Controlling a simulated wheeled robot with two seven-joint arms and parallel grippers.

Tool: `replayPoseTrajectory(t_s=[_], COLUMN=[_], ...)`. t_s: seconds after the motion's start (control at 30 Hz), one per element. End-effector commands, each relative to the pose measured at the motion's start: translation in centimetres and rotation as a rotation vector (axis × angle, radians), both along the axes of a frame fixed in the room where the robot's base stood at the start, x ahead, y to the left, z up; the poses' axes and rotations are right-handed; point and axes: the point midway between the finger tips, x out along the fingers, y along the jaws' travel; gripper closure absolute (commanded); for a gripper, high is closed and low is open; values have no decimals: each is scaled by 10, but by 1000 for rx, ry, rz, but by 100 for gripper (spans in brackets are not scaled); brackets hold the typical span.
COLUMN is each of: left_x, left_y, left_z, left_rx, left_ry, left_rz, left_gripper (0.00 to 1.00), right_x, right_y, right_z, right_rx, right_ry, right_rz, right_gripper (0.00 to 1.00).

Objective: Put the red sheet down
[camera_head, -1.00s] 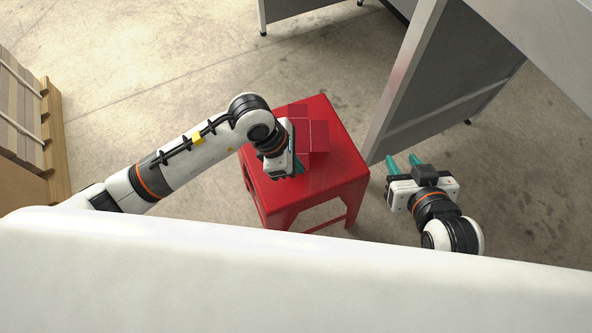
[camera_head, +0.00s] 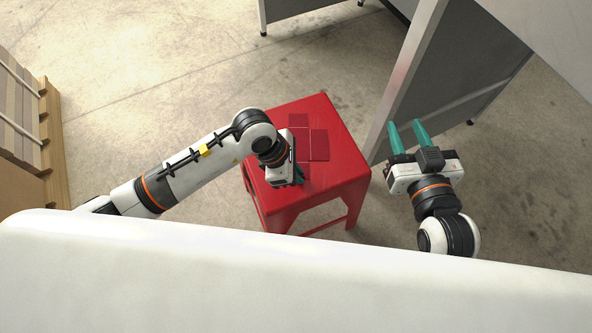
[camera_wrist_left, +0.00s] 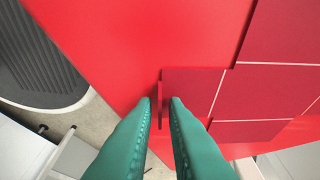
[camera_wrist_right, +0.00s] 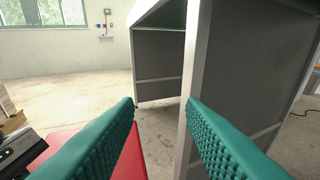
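The red sheet (camera_head: 318,146) is a dark red cross-like blank with pale crease lines. It lies flat on the red stool (camera_head: 340,175). In the left wrist view the sheet (camera_wrist_left: 260,95) spreads to the right over the brighter red stool top. My left gripper (camera_head: 299,176) is at the sheet's near left edge. Its green fingers (camera_wrist_left: 160,102) stand a little apart, with a small red flap of the sheet between them and a gap on either side. My right gripper (camera_head: 407,128) is open and empty, right of the stool; its spread fingers also show in the right wrist view (camera_wrist_right: 160,103).
A grey metal table (camera_head: 425,85) with a side panel stands right of the stool, close to my right gripper. Stacked boards on a wooden pallet (camera_head: 50,150) are at the left.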

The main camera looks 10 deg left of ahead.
Motion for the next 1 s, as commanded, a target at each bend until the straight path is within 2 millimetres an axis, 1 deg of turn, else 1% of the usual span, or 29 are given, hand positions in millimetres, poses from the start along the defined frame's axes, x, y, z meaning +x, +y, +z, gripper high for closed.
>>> replayPoseTrajectory(t_s=[0.03,0.07,0.37,0.47,0.57,0.67,0.8,1.0], left_x=[0,0,0,0,0,-1,-2,-4], left_y=[0,0,0,1,6,13,25,38], left_z=[0,0,1,5,19,36,63,95], left_rx=[0,0,0,0,0,1,2,1], left_ry=[0,0,0,-1,-2,-2,-3,-3], left_rz=[0,0,0,0,1,-1,0,0], left_gripper=[79,77,77,77,77,77,77,77], right_x=[0,0,0,-2,-8,-17,-37,-67], right_y=[0,0,0,-1,-5,-10,-20,-31], right_z=[0,0,0,-6,-18,-35,-58,-82], right_rx=[0,0,-1,-11,-33,-61,-103,-151], right_ry=[1,1,6,48,136,255,435,648], right_rz=[0,0,0,-1,-8,-15,-29,-43], right_gripper=[64,64,64,64,64,64,64,64])
